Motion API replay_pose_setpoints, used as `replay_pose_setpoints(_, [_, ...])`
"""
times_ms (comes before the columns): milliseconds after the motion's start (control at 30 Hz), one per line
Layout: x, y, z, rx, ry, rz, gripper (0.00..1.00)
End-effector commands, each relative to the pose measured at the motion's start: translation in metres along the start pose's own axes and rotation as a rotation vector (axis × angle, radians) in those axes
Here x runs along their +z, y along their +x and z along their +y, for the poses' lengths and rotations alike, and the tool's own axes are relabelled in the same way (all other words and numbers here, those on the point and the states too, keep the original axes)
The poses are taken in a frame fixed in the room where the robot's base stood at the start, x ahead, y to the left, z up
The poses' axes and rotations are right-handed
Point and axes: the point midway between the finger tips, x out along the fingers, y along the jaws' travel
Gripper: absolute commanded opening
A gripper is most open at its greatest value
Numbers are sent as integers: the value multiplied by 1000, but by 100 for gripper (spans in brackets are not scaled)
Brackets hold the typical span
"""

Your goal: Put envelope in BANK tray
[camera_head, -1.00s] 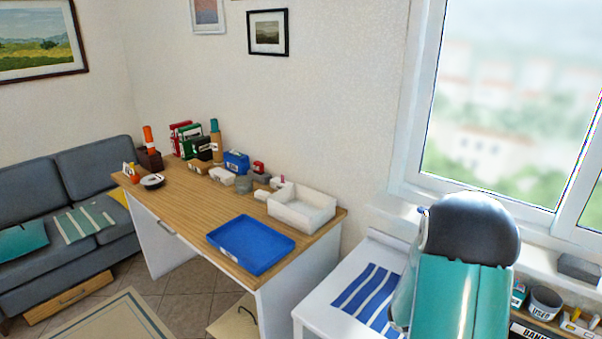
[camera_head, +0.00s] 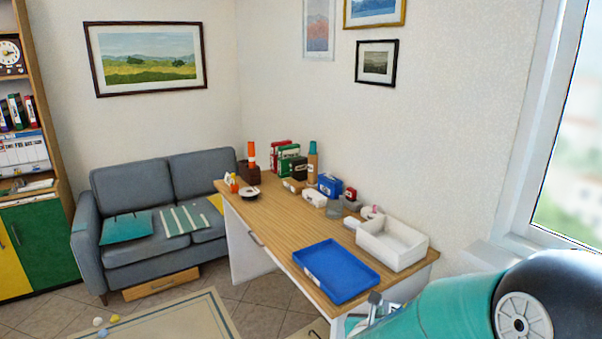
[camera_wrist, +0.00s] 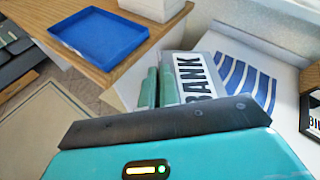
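In the wrist view my gripper (camera_wrist: 160,88) has its two green fingers close together. A flat white piece printed BANK (camera_wrist: 196,76), which looks like the envelope, is held at the fingers and sticks out to their right. In the head view my gripper (camera_head: 366,318) is low, in front of the desk, partly cut off by the frame and my teal arm; the envelope is hard to make out there. A blue tray (camera_head: 335,271) lies empty on the near end of the desk; it also shows in the wrist view (camera_wrist: 100,36). I cannot read a BANK label on it.
The wooden desk (camera_head: 283,222) has a white box (camera_head: 392,243) behind the blue tray and small items along the wall. A white surface with a blue-striped sheet (camera_wrist: 245,76) lies beyond my gripper. A sofa (camera_head: 160,240) stands at the left.

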Motion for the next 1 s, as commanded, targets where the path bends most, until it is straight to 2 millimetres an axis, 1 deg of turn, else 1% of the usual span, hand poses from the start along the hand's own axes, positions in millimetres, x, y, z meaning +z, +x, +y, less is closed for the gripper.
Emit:
replay_pose_setpoints(33, [5,-6,14,49,-20,-14,0])
replay_pose_setpoints(100, [9,-12,29,101,-42,-28,0])
replay_pose_setpoints(233, [13,-18,42,145,-61,-40,0])
replay_pose_setpoints(400, [12,-19,44,151,-65,-40,0])
replay_pose_setpoints(1000, [12,-18,42,145,-60,-40,0])
